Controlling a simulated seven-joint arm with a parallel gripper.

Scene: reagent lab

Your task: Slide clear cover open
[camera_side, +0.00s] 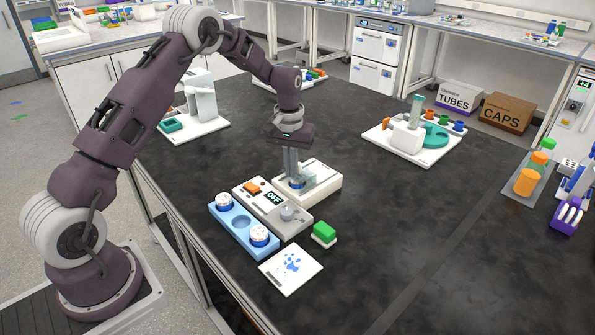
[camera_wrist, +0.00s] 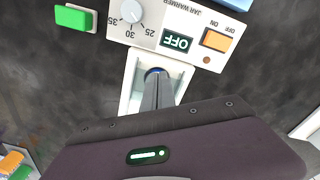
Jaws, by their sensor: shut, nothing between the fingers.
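The jar warmer (camera_side: 262,207) is a white unit on the black bench, with a display reading OFF, an orange switch and a dial. Its controls also show upside down in the wrist view (camera_wrist: 176,42). Behind the controls is its white well section (camera_side: 325,182), which also shows in the wrist view (camera_wrist: 131,86). My gripper (camera_side: 294,178) points down at this well, fingers shut and empty; the wrist view shows the fingertips (camera_wrist: 157,76) over a dark blue round thing in it. I cannot clearly make out the clear cover; my fingers hide part of the well.
A blue tray (camera_side: 228,218) with two white-and-blue jars stands in front of the warmer. A green-topped block (camera_side: 324,232) and a blue-spotted white card (camera_side: 291,264) lie nearby. A white device (camera_side: 405,138) stands at back right. The bench between is clear.

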